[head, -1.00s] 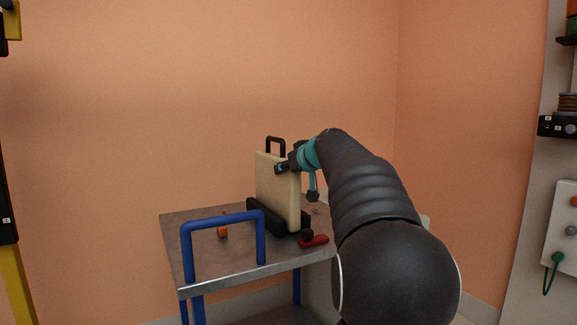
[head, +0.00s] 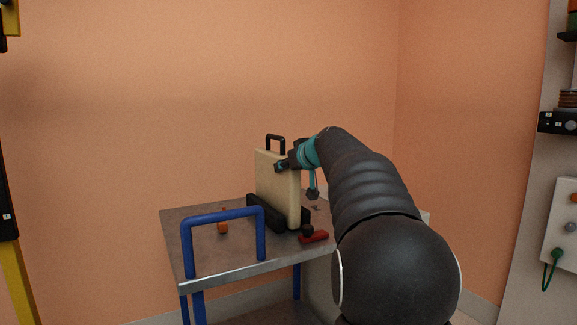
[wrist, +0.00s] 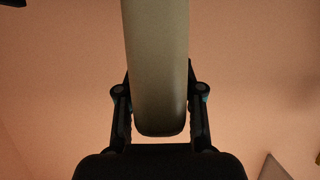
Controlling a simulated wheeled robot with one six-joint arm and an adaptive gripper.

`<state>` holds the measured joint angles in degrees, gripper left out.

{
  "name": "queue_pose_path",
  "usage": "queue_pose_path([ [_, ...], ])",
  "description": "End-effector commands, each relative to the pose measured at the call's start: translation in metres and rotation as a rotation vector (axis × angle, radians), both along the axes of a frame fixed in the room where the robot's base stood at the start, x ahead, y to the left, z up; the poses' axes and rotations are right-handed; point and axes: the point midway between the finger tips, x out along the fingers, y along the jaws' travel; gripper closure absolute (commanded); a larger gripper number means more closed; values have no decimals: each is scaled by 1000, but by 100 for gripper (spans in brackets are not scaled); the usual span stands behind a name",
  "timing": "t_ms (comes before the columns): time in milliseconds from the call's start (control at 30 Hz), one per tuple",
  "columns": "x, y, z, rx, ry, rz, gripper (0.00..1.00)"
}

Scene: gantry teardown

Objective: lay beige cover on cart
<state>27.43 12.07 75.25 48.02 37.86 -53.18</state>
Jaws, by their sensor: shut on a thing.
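The beige cover (head: 277,185) stands upright over the cart (head: 190,232), with its black handle (head: 275,144) on top. Its lower edge is at a black holder (head: 266,214) on the cart top; I cannot tell whether it rests fully in it. My gripper (head: 283,166) is shut on the cover's upper right edge. In the wrist view the cover (wrist: 156,60) runs edge-on between the two fingers (wrist: 160,115). The far face of the cover is hidden.
A blue push handle (head: 222,218) rises at the cart's front left. A small orange item (head: 223,227) and a red-handled item (head: 314,237) lie on the cart top. The cart's left part is mostly clear. A wall stands behind, and a panel (head: 562,225) is at far right.

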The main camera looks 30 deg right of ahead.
Motion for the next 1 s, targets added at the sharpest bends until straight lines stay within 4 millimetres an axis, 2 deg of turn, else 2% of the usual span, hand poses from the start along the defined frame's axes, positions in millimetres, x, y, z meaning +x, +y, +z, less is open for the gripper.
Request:
queue_pose_path([
  [167,0,0,1,-1,-5,-1,100],
  [200,-1,0,1,-1,-5,-1,53],
  [267,0,0,1,-1,-4,-1,38],
  [300,0,0,1,-1,-4,-1,34],
  [667,-3,0,-1,0,2,0,34],
  [767,-12,-1,3,0,1,0,34],
  [1000,-55,-2,21,-1,-3,-3,34],
])
